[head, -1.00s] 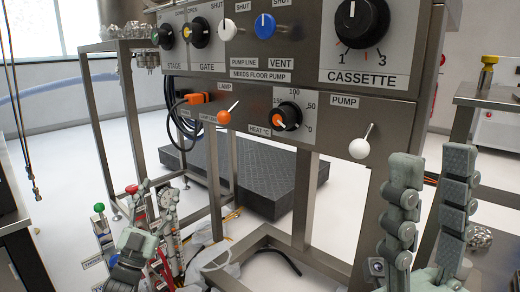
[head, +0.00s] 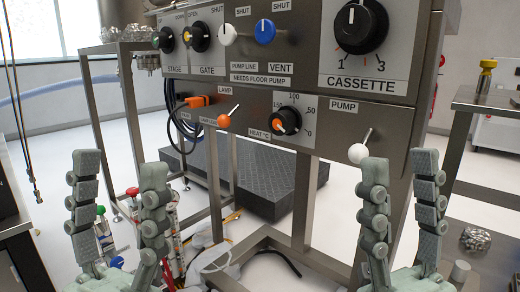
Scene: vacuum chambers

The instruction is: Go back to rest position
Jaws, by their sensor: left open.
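My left gripper (head: 118,195) stands upright at the lower left of the head view, its two padded grey-green fingers wide apart with nothing between them. My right gripper (head: 400,195) stands upright at the lower right, its fingers also apart and empty. Its left finger overlaps the area just below the white PUMP switch knob (head: 357,153) in the picture; I cannot tell whether they touch. The steel control panel (head: 270,95) stands in front of both grippers.
The panel carries the CASSETTE dial (head: 361,27), the blue VENT knob (head: 265,31), the orange LAMP switch (head: 224,120) and the HEAT dial (head: 287,119). A dark slab (head: 262,182) lies behind the frame legs. A steel table (head: 490,105) stands at right. Bottles and tools crowd behind my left gripper.

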